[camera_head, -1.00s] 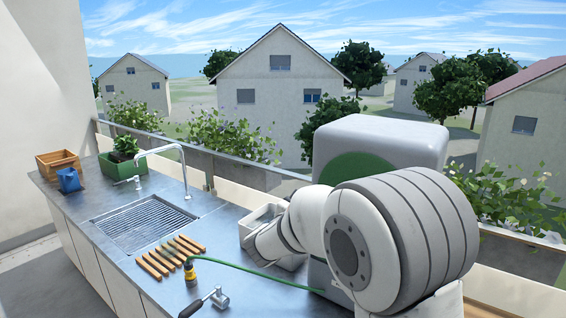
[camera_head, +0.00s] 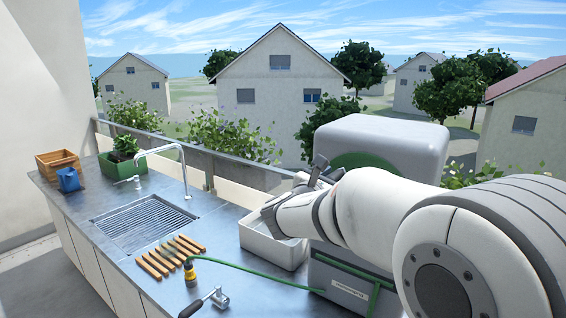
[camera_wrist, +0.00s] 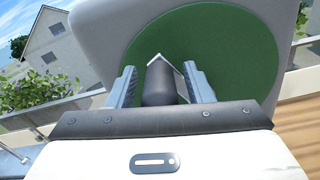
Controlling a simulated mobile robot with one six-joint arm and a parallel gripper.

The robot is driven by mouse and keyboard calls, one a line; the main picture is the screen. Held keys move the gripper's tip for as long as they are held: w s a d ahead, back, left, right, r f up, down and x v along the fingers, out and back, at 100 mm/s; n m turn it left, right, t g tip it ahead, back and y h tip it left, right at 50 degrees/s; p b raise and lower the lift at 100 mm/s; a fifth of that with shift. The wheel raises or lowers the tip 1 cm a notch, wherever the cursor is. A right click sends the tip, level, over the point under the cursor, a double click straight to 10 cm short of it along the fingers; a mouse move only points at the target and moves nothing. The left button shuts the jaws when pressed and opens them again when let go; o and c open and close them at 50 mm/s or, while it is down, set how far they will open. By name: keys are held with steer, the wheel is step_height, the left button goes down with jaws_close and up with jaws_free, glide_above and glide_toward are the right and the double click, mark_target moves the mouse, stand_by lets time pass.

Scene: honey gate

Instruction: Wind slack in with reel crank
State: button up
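The reel (camera_head: 425,142) is a large grey rounded housing with a green disc (camera_head: 362,160) on its side. In the wrist view the green disc (camera_wrist: 235,50) fills the background. The crank's dark round grip (camera_wrist: 160,84) shows between my fingers, with a pale angular piece behind it. My gripper (camera_wrist: 160,88) is open around the grip, with a gap visible on each side. In the head view my gripper (camera_head: 318,174) is beside the disc; the crank is hard to make out there.
A white open bin (camera_head: 268,252) stands close under my arm. A slatted wooden rack (camera_head: 170,256), a black-handled metal piece (camera_head: 212,299), a sink (camera_head: 143,222) and a tap (camera_head: 185,175) are on the counter. A railing (camera_head: 225,168) runs behind.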

steer(key=shift+s, duration=0.1)
steer(key=b+v, duration=0.1)
steer(key=v, duration=0.6)
stand_by(0.5)
